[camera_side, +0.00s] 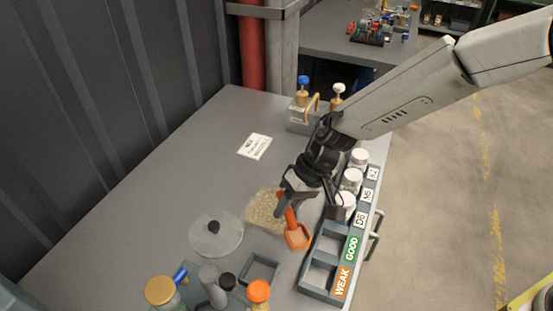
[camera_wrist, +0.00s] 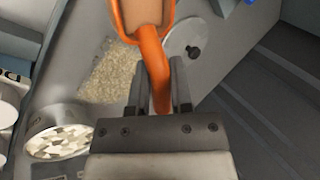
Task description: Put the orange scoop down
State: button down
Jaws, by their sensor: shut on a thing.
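The orange scoop (camera_side: 297,236) is in my gripper (camera_side: 283,206), which is shut on its handle. In the side view the scoop's bowl hangs down beside the front right of a patch of pale granules (camera_side: 262,212). I cannot tell whether the bowl touches the table. In the wrist view the scoop (camera_wrist: 147,28) runs up from between the two dark fingers (camera_wrist: 161,85), its bowl partly cut off by the top edge. The bowl's inside looks tan; I cannot tell whether it holds granules.
A clear disc with a black knob (camera_side: 214,236) lies left of the granules. Labelled trays marked WEAK and GOOD (camera_side: 322,262) and several white-lidded jars (camera_side: 351,179) line the right edge. The table's left (camera_side: 130,215) is clear.

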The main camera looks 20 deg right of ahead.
jog(key=shift+w+a+f, duration=0.35)
jog(key=shift+w+f, duration=0.25)
jog(key=shift+f, duration=0.2)
jog(key=shift+w+a+f, duration=0.1)
jog(key=shift+w+f, duration=0.1)
jog(key=shift+f, duration=1.6)
jog(key=shift+f, duration=0.6)
jog(key=c, duration=0.5)
grip_release()
